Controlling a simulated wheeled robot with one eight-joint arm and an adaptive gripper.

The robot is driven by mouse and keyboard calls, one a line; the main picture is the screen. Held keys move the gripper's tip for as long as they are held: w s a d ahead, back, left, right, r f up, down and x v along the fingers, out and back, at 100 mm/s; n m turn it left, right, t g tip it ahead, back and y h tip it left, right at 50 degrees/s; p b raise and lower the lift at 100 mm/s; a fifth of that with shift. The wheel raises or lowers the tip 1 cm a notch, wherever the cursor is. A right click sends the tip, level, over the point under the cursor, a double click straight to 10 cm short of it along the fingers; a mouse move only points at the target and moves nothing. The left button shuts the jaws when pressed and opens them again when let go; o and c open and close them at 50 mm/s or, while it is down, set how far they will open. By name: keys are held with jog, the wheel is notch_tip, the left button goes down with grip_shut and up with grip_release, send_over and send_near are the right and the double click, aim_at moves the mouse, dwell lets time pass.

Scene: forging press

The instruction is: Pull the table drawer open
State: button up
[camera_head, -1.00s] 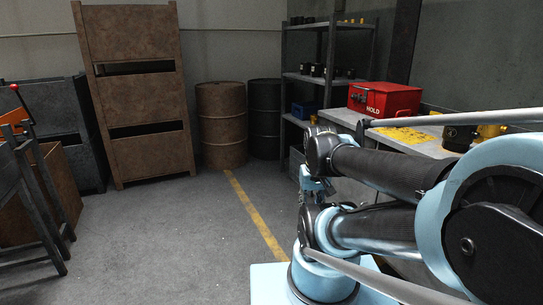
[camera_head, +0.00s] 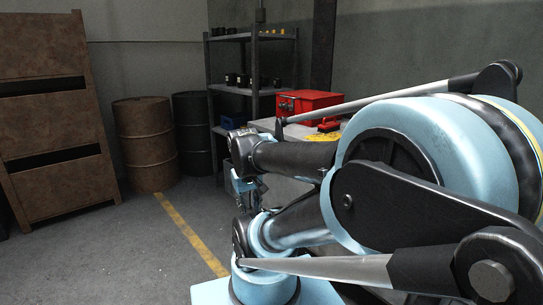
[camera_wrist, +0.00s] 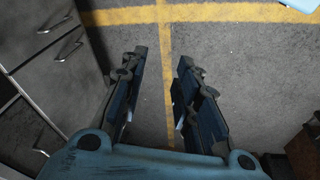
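A grey drawer unit (camera_wrist: 45,85) with several bar handles stands at the left of the wrist view. One handle (camera_wrist: 68,49) shows clearly near its right edge; I cannot tell which drawer is the task's. My gripper (camera_wrist: 162,58) is open and empty, its two dark fingers apart over the floor, to the right of the drawer fronts and not touching them. In the head view the grey table (camera_head: 298,132) is partly hidden behind my arm, and its drawers do not show.
A red box (camera_head: 308,102) sits on the table. A metal shelf (camera_head: 252,70), a rusty barrel (camera_head: 146,145) and a dark barrel (camera_head: 193,130) stand at the back. A tall brown rack (camera_head: 52,115) is at the left. Floor with a yellow line (camera_head: 190,232) is clear.

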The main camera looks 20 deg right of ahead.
jog(key=w+d+r+n+h, duration=0.1)
jog(key=w+d+r+h, duration=0.15)
jog(key=w, duration=0.55)
jog(key=w+d+r+h, duration=0.15)
jog(key=w+d, duration=0.25)
jog(key=w, duration=0.4)
jog(key=w+d+r+n+h, duration=0.1)
jog(key=w+d+r+h, duration=0.2)
jog(key=w, duration=0.4)
jog(key=w+d+f+n+t+h, duration=0.1)
jog(key=w+f+t+h, duration=0.15)
jog(key=w, duration=0.75)
jog(key=w+f+n+t+h, duration=0.1)
jog(key=w+f+h, duration=0.25)
jog(key=w, duration=0.55)
jog(key=shift+h, duration=0.3)
jog(key=x, duration=1.7)
jog(key=shift+d, duration=0.25)
grip_shut()
